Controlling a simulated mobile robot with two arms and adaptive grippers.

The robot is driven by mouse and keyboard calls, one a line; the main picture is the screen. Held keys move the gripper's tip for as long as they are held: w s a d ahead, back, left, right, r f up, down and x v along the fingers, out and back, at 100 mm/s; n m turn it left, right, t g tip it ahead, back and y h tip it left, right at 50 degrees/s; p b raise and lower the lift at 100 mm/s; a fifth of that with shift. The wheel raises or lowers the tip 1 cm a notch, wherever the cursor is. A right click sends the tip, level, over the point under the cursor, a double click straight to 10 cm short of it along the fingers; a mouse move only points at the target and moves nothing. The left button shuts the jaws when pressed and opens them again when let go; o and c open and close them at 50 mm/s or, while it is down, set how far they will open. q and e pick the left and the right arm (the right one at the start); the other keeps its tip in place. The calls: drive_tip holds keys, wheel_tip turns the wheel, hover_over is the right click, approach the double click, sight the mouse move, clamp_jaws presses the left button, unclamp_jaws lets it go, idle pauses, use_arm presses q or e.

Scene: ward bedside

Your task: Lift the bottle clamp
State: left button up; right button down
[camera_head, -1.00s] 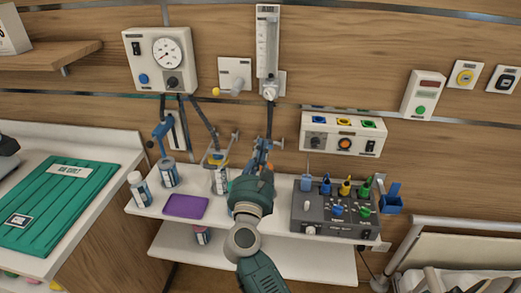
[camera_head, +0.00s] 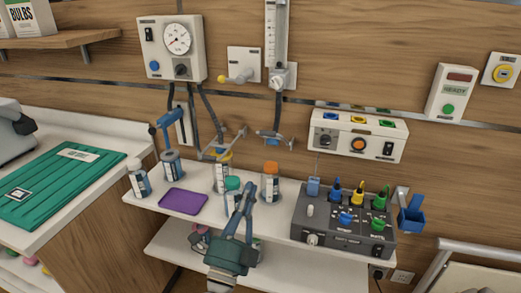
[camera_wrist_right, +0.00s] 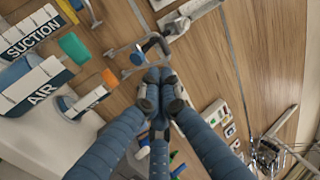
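A small grey-blue wall clamp (camera_head: 274,139) is mounted below the flowmeter, above the orange-capped bottle (camera_head: 271,185). A larger clamp bracket (camera_head: 220,147) hangs to its left, over a bottle with a yellow ring (camera_head: 222,172). I cannot tell which one is the bottle clamp. My right gripper (camera_head: 250,187) is in front of the shelf, below the wall clamp, with its blue fingers brought together and nothing visible held. In the wrist view the fingertips (camera_wrist_right: 160,82) meet just below a clamp (camera_wrist_right: 150,48) in the picture; contact is unclear. My left gripper is out of view.
A teal-capped bottle (camera_head: 233,188) stands close beside the right fingers. A purple tray (camera_head: 183,201) lies left on the shelf. A grey control box (camera_head: 343,226) with coloured connectors fills the right side. A blue wall holder (camera_head: 411,219) is beyond it.

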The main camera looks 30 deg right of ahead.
drive_tip(key=p, duration=0.5)
approach(266, 135)
drive_tip(key=x, duration=0.4)
drive_tip(key=f+x, duration=0.1)
drive_tip(key=x, duration=0.2)
drive_tip(key=shift+w+d, duration=0.15)
drive_tip(key=shift+w, duration=0.05)
